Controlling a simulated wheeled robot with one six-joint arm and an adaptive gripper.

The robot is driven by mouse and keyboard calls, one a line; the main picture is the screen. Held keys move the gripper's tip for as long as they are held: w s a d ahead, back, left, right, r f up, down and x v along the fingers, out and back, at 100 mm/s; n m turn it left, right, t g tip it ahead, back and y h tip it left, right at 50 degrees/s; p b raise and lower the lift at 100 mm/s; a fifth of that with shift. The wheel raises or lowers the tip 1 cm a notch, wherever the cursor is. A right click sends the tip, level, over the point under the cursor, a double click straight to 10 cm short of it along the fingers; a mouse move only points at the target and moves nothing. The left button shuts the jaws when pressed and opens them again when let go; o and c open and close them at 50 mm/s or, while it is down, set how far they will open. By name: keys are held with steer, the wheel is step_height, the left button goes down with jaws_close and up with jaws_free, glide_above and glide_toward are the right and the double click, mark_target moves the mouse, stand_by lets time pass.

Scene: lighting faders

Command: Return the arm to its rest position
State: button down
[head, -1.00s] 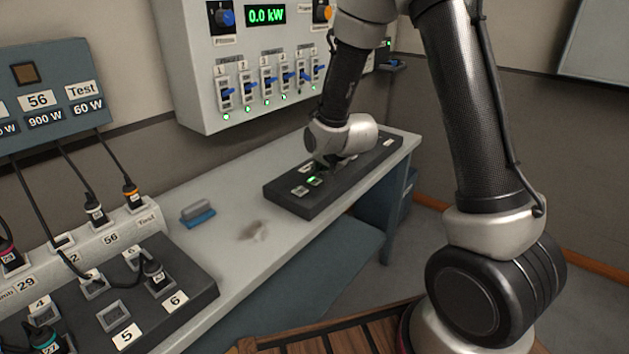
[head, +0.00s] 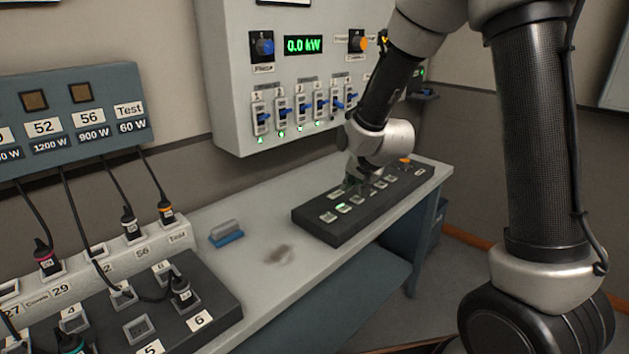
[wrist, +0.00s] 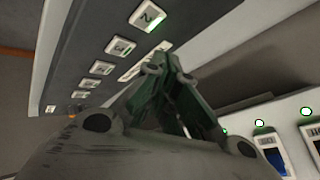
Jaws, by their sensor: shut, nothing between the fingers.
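My gripper (head: 352,180) is at the black button panel (head: 318,236) on the bench, its fingers just above the row of white buttons. The fingers also show closed together in the wrist view (wrist: 165,75), with nothing between them. Whether the fingertips touch the panel I cannot tell. One button (head: 341,207) on the panel glows green. In the wrist view a button marked 2 (wrist: 147,17) has a green lit edge. My arm is bent and reaches out over the bench, away from my body.
The wall cabinet (head: 225,90) with blue-handled switches stands close behind my gripper; its display (head: 303,45) reads 0.0 kW. A blue-based eraser (head: 226,234) lies on the bench (head: 265,285). A patch board (head: 215,300) with plugs and cables is at lower left. The bench middle is mostly clear.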

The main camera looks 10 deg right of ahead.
steer(key=s+f+g, duration=0.1)
steer(key=s, duration=0.1)
steer(key=s+f+n+g, duration=0.2)
steer(key=s, duration=0.1)
steer(key=shift+s+d+f, duration=0.2)
steer(key=shift+s+d, duration=0.05)
steer(key=shift+s, duration=0.1)
steer(key=s+d+r+n, duration=0.1)
steer(key=s+d+r, duration=0.3)
steer(key=s, duration=0.5)
steer(key=s+d+r+n+h, duration=0.1)
steer(key=s+d+r, duration=0.4)
steer(key=s+r, duration=0.3)
steer(key=s+d+r+n, duration=0.1)
steer(key=s+d+r, duration=0.3)
steer(key=s+r, duration=0.3)
steer(key=s, duration=0.3)
steer(key=shift+s+d+n+g+h, duration=0.15)
steer(key=shift+d+n+g+h, duration=0.05)
steer(key=shift+n+g+h, duration=0.2)
